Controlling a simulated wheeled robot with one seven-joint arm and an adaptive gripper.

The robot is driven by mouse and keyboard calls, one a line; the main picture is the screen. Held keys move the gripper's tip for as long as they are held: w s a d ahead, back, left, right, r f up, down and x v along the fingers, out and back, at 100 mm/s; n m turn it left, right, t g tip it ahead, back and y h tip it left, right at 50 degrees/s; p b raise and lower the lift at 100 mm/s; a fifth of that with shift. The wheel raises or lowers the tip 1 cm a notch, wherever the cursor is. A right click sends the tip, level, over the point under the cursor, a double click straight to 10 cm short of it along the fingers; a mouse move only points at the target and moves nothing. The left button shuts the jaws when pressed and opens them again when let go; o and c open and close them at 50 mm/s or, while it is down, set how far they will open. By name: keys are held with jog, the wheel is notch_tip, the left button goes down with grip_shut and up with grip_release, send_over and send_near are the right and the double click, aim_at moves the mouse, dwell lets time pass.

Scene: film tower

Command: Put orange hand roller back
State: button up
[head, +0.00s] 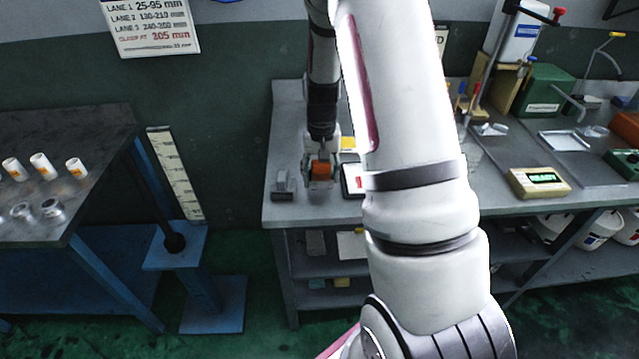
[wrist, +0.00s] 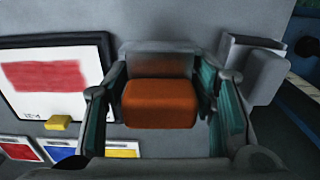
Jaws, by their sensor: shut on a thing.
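The orange hand roller (wrist: 160,104) sits between the two fingers of my gripper (wrist: 160,82) in the wrist view, and the fingers are shut on its sides. A grey part (wrist: 157,62) shows just beyond the orange face; I cannot tell whether it belongs to the roller. In the head view the orange roller (head: 321,171) shows in my gripper (head: 320,180), low over the left end of the grey bench (head: 310,211). I cannot tell whether the roller touches the bench top.
A grey stepped block (head: 283,185) stands just left of my gripper; it also shows in the wrist view (wrist: 253,68). A white panel with a red patch (wrist: 45,78) lies on the other side, with a small yellow block (wrist: 58,122) at its edge. Coloured cards (wrist: 62,149) lie nearby.

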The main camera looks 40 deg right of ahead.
aim_at(319, 194)
jog(key=shift+w+a+f, duration=0.1)
jog(key=shift+f, duration=0.8)
jog(key=shift+w+a+f, duration=0.1)
jog(key=shift+f, duration=0.75)
jog(key=shift+f, duration=0.15)
jog(key=o, duration=1.1)
